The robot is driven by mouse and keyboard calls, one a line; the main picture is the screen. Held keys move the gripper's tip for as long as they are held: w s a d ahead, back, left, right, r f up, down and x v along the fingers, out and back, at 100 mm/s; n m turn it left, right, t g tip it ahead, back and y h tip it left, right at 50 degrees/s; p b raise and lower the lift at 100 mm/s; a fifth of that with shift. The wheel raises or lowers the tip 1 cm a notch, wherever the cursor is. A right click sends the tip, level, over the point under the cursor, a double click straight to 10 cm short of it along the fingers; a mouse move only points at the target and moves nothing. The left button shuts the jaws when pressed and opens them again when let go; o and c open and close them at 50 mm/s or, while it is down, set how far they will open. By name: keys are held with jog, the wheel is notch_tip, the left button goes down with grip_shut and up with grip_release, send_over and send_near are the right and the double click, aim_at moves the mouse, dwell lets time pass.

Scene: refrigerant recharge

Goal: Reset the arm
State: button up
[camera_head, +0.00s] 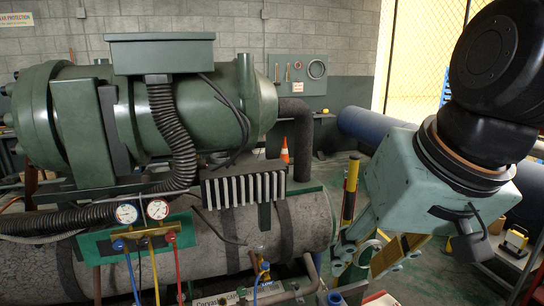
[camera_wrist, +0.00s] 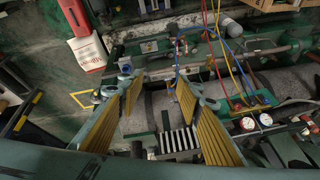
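My gripper (camera_head: 345,262) is at the lower right of the camera_head view, below my teal wrist. In the wrist view my gripper (camera_wrist: 158,88) shows two yellow-padded fingers spread well apart, with nothing held between them. Its fingertips appear to be in free space, with pipes and the floor beyond. A manifold with two round gauges (camera_head: 157,209) is fixed to a green plate (camera_head: 95,247) at the left. Blue, yellow and red hoses (camera_head: 179,270) hang from it. The gauges (camera_wrist: 265,120) also show at the right of the wrist view.
A large green compressor (camera_head: 200,110) stands above a grey horizontal tank (camera_head: 215,240) at the left. A red and white container (camera_wrist: 87,52) stands upper left in the wrist view. An orange cone (camera_head: 285,150) stands behind.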

jog(key=s+d+h, duration=0.1)
jog(key=s+d, duration=0.5)
jog(key=s, duration=0.5)
jog(key=shift+s+d+g+h, duration=0.3)
jog(key=shift+d+h, duration=0.1)
jog(key=shift+f, duration=0.1)
dwell(0.5)
